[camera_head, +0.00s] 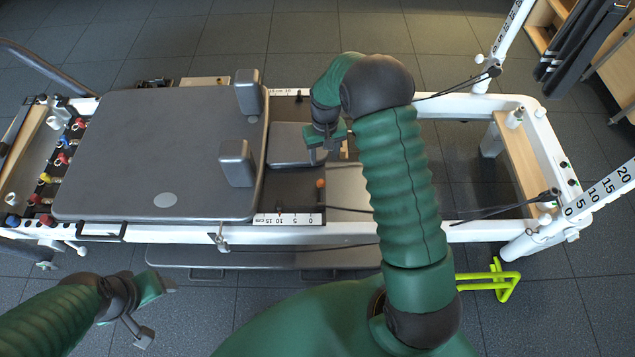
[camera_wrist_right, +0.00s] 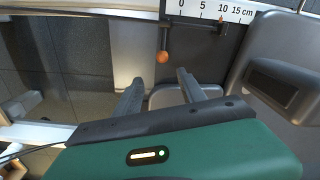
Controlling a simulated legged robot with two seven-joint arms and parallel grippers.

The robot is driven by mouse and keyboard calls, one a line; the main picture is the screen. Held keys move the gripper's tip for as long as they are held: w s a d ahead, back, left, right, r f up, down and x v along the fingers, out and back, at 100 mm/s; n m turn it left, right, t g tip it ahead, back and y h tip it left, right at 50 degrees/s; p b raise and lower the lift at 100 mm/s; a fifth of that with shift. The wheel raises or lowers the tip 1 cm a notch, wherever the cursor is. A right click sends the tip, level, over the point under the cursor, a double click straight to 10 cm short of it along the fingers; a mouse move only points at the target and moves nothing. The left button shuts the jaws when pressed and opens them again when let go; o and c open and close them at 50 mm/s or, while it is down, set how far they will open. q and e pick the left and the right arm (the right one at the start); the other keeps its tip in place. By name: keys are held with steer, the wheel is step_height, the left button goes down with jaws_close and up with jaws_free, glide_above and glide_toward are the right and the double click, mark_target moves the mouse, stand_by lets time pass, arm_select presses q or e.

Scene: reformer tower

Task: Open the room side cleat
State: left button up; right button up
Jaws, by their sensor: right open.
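Two dark cleats with ropes show in the head view, one at the far right post (camera_head: 490,71) and one on the near right rail (camera_head: 548,196). I cannot tell which is the room side one, or whether either is open. A small orange ball (camera_head: 320,184) on a dark stem stands by the near rail; it also shows in the right wrist view (camera_wrist_right: 162,57). My right gripper (camera_head: 318,156) is open and empty over the reformer bed, its fingers (camera_wrist_right: 160,85) pointing toward the ball but apart from it. My left gripper (camera_head: 158,312) is open and empty off the near side.
The grey carriage (camera_head: 140,150) with two shoulder rests (camera_head: 238,163) fills the left of the white frame (camera_head: 380,233). A ruler (camera_head: 288,219) marks the near rail. Ropes run to the right-hand posts. A yellow-green stand (camera_head: 492,280) is on the floor at lower right.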

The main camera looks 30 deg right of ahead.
steer(key=b, duration=0.2)
glide_above(321, 181)
steer(key=f, duration=0.5)
steer(key=shift+d+f, duration=0.25)
steer(key=shift+d, duration=0.15)
steer(key=f, duration=0.1)
steer(key=a+f+b, duration=0.1)
steer(key=f, duration=0.3)
steer(key=shift+a+f+b, duration=0.25)
steer(key=shift+b, duration=0.1)
steer(key=shift+d+f+b, duration=0.25)
steer(key=shift+f+b, duration=0.05)
steer(key=shift+f, duration=0.95)
steer(key=shift+d+f, duration=0.3)
steer(key=shift+a+r, duration=0.1)
steer(key=shift+a, duration=0.05)
steer(key=shift+a+r, duration=0.1)
steer(key=shift+a, duration=0.05)
steer(key=c, duration=0.5)
jaws_close()
